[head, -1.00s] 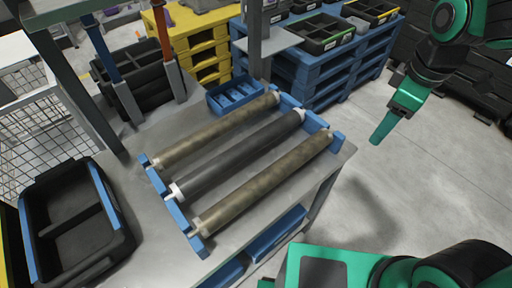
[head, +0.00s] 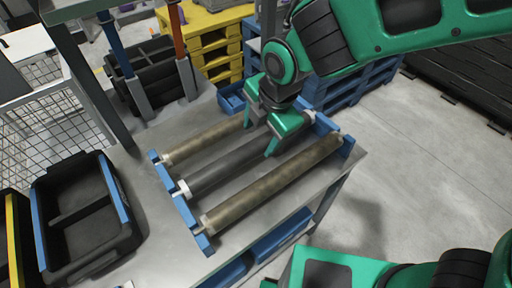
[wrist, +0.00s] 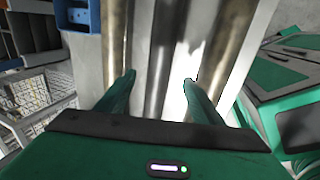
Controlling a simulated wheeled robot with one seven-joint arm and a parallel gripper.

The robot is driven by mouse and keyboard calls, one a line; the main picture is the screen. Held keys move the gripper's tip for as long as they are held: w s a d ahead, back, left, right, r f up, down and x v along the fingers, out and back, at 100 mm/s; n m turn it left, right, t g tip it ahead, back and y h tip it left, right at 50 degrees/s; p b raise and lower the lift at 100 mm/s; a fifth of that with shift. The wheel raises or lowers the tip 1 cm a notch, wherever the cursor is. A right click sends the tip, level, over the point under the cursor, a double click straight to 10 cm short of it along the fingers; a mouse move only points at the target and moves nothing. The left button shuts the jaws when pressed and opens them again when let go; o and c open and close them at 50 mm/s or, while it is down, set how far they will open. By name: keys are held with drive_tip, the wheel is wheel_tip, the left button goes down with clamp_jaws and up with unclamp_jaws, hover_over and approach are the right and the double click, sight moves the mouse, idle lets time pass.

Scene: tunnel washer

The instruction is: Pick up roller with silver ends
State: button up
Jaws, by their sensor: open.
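Three rollers lie side by side on blue end holders (head: 181,209) on a grey table. The middle roller (head: 215,175) is dark grey with white ends. The near roller (head: 272,187) and the far roller (head: 205,139) are brownish, with paler, greyish ends where visible. My gripper (head: 260,131) is open above the right part of the middle roller, with its fingers pointing down. In the wrist view, the middle roller (wrist: 163,50) runs between my fingertips (wrist: 159,80), and the near roller (wrist: 232,35) is to the right. The gripper hides parts of the middle and far rollers.
A black tray with blue edges (head: 75,218) stands at the left of the table (head: 150,235). A small blue bin (head: 232,100) is behind the rollers. Table posts rise at the back left. Blue and yellow pallets (head: 215,45) stand beyond. Open floor lies to the right.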

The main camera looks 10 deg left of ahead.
sight(255, 145)
drive_tip(key=shift+x, duration=3.45)
drive_tip(key=shift+a, duration=0.1)
clamp_jaws()
